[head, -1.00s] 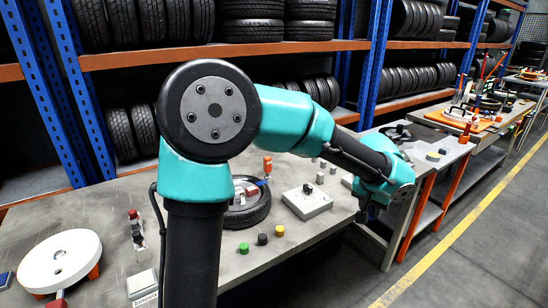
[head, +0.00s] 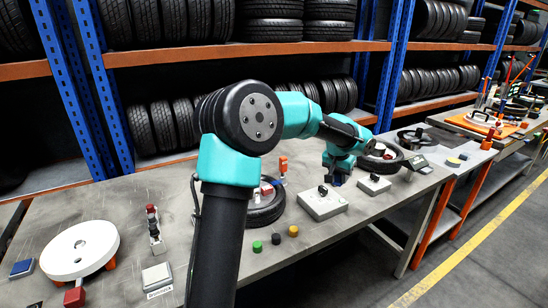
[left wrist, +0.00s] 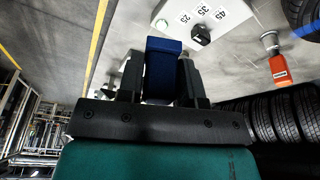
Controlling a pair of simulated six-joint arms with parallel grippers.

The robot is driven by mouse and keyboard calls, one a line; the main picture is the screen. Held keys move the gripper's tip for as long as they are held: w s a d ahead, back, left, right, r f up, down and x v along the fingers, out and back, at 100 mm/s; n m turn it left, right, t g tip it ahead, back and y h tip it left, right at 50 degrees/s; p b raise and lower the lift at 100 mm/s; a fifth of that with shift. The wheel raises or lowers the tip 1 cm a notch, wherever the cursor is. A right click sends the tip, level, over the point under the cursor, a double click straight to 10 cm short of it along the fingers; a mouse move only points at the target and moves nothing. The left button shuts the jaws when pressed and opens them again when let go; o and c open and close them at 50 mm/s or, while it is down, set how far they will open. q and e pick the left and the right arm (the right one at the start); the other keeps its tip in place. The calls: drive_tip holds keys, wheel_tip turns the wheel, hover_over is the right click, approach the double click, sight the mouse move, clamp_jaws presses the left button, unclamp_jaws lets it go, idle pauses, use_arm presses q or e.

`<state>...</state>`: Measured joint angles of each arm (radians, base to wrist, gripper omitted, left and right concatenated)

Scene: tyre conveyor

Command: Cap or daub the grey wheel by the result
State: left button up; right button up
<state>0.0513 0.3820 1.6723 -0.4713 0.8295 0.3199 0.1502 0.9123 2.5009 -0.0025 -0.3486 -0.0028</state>
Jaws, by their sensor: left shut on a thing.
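My left gripper (head: 338,180) is over the table, just behind the grey dial box (head: 322,203). In the left wrist view the gripper (left wrist: 163,85) is shut on a dark blue block (left wrist: 162,62). The dial box shows there too, with a black knob (left wrist: 201,33) and the numbers 25, 35 and 45. I cannot tell for sure which thing is the grey wheel. A tyre (head: 266,215) lies flat left of the dial box, with small blocks inside it. Green (head: 257,247), black (head: 275,238) and yellow (head: 293,231) caps stand near the front edge. My right gripper is not in view.
A white turntable (head: 80,250), a blue pad (head: 22,268) and a red block (head: 75,297) are at the left. An orange-handled tool (head: 283,165) stands behind the tyre; it also shows in the left wrist view (left wrist: 278,68). Another tyre (head: 380,163) lies right of the gripper. Tyre racks line the back.

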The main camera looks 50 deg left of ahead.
use_arm(q)
drive_tip(key=s+a+f, duration=0.1)
drive_tip(key=a, duration=1.3)
drive_tip(key=s+a+f+n, duration=0.1)
drive_tip(key=s+a, duration=0.1)
drive_tip(key=a, duration=1.1)
drive_tip(key=shift+s+a+f+n+y, duration=0.2)
drive_tip(key=shift+a+f+n+y, duration=0.1)
drive_tip(key=shift+a+f+y, duration=0.1)
drive_tip(key=shift+f, duration=0.1)
